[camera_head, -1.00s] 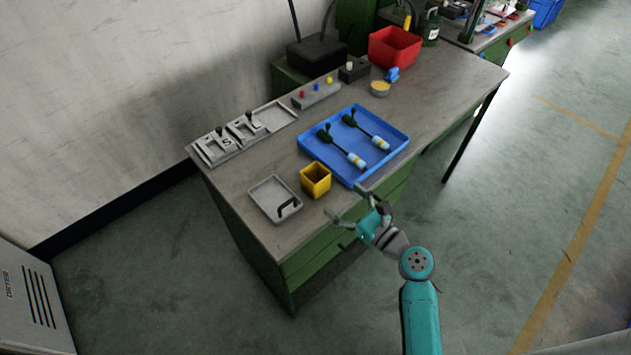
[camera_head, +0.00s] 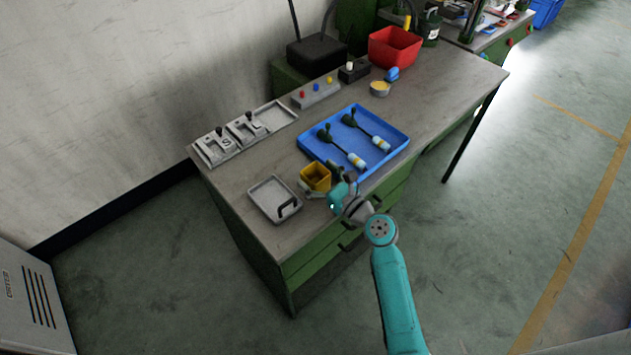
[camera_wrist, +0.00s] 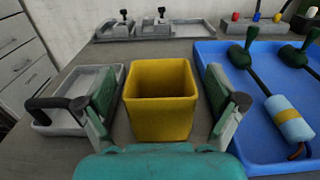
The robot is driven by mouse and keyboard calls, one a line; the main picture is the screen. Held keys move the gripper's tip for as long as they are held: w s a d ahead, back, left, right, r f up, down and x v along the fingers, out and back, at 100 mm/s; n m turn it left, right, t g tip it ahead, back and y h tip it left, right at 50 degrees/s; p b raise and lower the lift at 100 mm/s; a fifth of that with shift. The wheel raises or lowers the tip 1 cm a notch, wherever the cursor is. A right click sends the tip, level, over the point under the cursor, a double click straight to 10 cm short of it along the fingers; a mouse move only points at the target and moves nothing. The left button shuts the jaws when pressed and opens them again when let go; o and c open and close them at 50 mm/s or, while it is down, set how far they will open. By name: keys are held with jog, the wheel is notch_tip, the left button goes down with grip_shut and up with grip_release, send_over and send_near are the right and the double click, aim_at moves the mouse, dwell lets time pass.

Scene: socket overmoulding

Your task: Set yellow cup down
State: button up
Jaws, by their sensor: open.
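The yellow cup (camera_head: 316,176) is a square, open-topped box standing upright on the grey bench, between a grey tray and a blue tray. It also shows in the middle of the wrist view (camera_wrist: 160,108). My gripper (camera_head: 325,187) is at the cup on the bench's front side. In the wrist view my gripper (camera_wrist: 163,105) is open, with one finger on each side of the cup and a visible gap at each side. The inside of the cup looks empty where it shows.
The grey tray (camera_head: 262,203) with a black handle is close on the left. The blue tray (camera_head: 312,150) with several corded parts is close on the right. A grey fixture (camera_head: 203,153) marked S and L lies at the back left. A red bin (camera_head: 395,47) stands at the far end.

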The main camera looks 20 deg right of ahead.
jog(key=shift+w+a, duration=0.1)
jog(key=shift+w, duration=0.3)
jog(key=c, duration=1.2)
